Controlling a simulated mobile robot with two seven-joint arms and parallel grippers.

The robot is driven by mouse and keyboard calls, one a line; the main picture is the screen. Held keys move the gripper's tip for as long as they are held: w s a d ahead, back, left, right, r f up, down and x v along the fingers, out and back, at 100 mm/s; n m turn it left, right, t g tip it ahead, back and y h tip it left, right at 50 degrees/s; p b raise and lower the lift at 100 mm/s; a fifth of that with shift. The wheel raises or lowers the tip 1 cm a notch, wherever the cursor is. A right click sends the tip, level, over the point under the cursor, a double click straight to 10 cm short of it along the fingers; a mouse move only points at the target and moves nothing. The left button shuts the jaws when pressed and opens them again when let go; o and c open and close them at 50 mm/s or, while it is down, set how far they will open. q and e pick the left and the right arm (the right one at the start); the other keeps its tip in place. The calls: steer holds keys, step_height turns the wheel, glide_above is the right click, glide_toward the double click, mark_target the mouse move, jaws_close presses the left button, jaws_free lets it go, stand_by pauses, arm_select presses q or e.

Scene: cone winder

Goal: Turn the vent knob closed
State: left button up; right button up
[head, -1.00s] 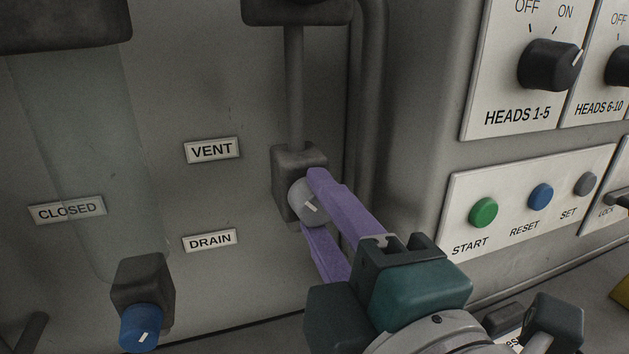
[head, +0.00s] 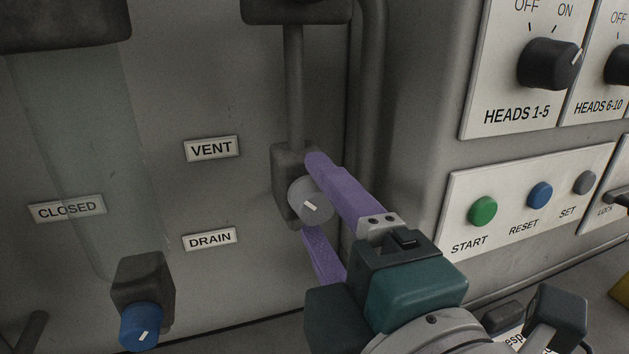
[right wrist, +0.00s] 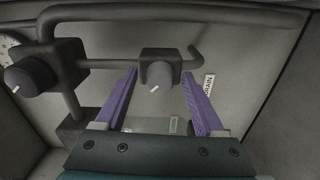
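A grey knob (head: 309,201) with a white pointer mark sits on a dark block on the panel, right of the VENT label (head: 212,148) and the DRAIN label (head: 210,239). Its mark slants down to the right in the head view. My right gripper (head: 310,198) is open, with its purple fingers above and below the knob. In the right wrist view the knob (right wrist: 158,77) stands between the fingertips, with a gap on each side. My left gripper is not in view.
A blue knob (head: 141,326) is at lower left, under a clear tube and a CLOSED label (head: 67,208). Vertical pipes run above and right of the grey knob. A button panel (head: 525,200) and black rotary switches (head: 549,63) are on the right. The wrist view shows another dark knob (right wrist: 30,76).

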steer(key=shift+s, duration=0.1)
steer(key=b+v, duration=0.3)
steer(key=v, duration=0.6)
steer(key=shift+s+d, duration=0.15)
steer(key=shift+s, duration=0.2)
